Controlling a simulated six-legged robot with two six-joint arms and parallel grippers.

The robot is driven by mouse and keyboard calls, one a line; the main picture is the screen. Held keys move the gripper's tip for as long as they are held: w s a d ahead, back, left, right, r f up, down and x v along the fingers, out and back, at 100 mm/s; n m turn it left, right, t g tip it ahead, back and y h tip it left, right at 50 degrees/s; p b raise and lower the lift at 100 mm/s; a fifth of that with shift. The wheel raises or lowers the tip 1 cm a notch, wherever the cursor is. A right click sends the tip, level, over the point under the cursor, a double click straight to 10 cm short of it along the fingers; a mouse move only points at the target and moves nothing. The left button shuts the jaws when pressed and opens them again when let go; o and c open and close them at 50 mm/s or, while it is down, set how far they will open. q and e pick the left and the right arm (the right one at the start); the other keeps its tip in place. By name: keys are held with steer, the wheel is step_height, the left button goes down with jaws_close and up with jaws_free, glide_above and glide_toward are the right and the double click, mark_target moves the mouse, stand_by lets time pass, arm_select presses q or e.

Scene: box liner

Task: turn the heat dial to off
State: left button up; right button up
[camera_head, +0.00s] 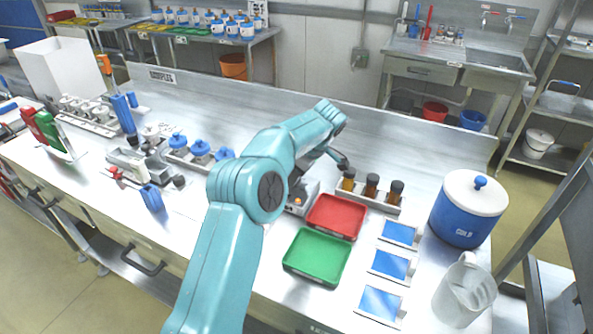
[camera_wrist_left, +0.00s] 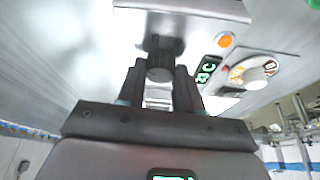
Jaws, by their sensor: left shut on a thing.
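The heat unit (camera_head: 299,198) is a small steel box with an orange light, mostly hidden behind my left arm in the head view. In the left wrist view its panel shows a white dial (camera_wrist_left: 256,71) with an orange and yellow scale, a green display (camera_wrist_left: 207,71) and an orange light (camera_wrist_left: 225,40). My left gripper (camera_head: 338,160) is above and behind the unit in the head view. In the wrist view its dark fingers (camera_wrist_left: 160,80) are shut on a dark round piece (camera_wrist_left: 160,66), apart from the white dial. I cannot tell what this piece belongs to.
Blue lidded jars (camera_head: 200,148) stand left. A blue drum (camera_head: 468,209) and clear pitcher (camera_head: 464,290) stand far right.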

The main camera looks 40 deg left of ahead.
arm_select(q)
steer(key=shift+n+p, duration=0.35)
steer(key=shift+n, duration=0.25)
steer(key=shift+a+g, duration=0.1)
steer(key=shift+g, duration=0.2)
steer(key=o, duration=1)
steer(key=shift+f, duration=0.1)
steer(key=shift+w+d+r, duration=0.1)
steer(key=shift+d+r, duration=0.1)
steer(key=shift+r, duration=0.3)
steer(key=p+v, duration=0.7)
steer(key=v, duration=0.8)
steer(key=shift+r, duration=0.2)
